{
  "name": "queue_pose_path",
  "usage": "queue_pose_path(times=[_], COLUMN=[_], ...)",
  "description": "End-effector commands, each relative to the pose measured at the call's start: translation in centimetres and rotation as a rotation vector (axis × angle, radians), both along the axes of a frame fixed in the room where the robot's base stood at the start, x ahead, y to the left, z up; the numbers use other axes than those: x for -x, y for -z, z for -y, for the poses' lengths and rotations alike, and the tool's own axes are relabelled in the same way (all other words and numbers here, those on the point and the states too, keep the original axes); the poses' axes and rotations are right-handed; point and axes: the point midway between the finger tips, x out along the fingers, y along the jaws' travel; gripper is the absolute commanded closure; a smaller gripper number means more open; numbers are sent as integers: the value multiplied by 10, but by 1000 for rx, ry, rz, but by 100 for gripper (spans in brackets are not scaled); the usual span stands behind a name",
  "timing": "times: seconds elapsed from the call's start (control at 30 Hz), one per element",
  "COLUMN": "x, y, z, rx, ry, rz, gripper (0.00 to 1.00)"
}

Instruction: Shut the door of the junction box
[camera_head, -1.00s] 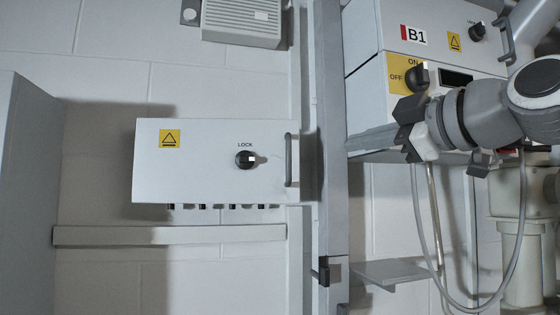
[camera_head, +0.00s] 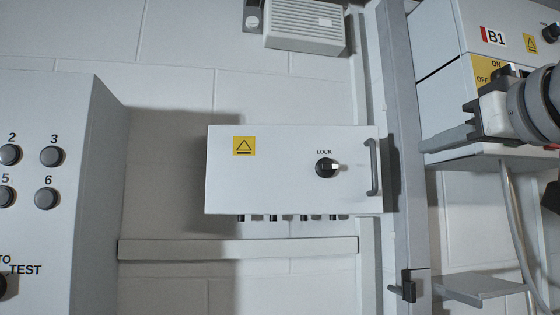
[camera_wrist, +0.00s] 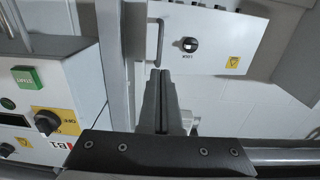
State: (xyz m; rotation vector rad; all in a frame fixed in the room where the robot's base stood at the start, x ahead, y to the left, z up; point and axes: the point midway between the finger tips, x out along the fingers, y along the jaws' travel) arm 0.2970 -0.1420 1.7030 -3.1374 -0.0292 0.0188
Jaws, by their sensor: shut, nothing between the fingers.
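The junction box (camera_head: 280,185) is a white wall box with a yellow warning label, a black LOCK knob (camera_head: 326,168) and a grey upright bar handle (camera_head: 372,167) at its right edge. The knob's white pointer points right. The door front faces me; I cannot tell whether it is fully flush. In the wrist view the junction box (camera_wrist: 215,50) shows upside down, with its handle (camera_wrist: 155,40) just beyond my fingertips. My gripper (camera_head: 426,146) is right of the box, fingers pointing left, apart from the handle. Its fingers (camera_wrist: 159,76) are shut together and empty.
A grey upright post (camera_head: 407,150) stands between the box and my wrist. The B1 cabinet (camera_head: 450,35) is at the right, above a small shelf (camera_head: 475,287). A button panel (camera_head: 45,230) juts out at the left. A vented unit (camera_head: 305,28) hangs above. A horizontal rail (camera_head: 235,248) runs below.

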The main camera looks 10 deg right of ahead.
Motion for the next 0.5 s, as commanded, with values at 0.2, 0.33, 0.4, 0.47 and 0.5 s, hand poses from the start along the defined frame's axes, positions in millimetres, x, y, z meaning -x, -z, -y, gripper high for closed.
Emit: queue_pose_path(times=[0.2,0.33,0.4,0.47,0.5], x=[-42,-70,-85,-96,-103], y=[0,0,0,1,0], z=[-1,-2,-2,-2,-2], rx=[2,2,3,3,3], ry=[-2,-2,-2,-1,-2], rz=[-6,-7,-6,-5,-5], gripper=[100,100,100,100,100])
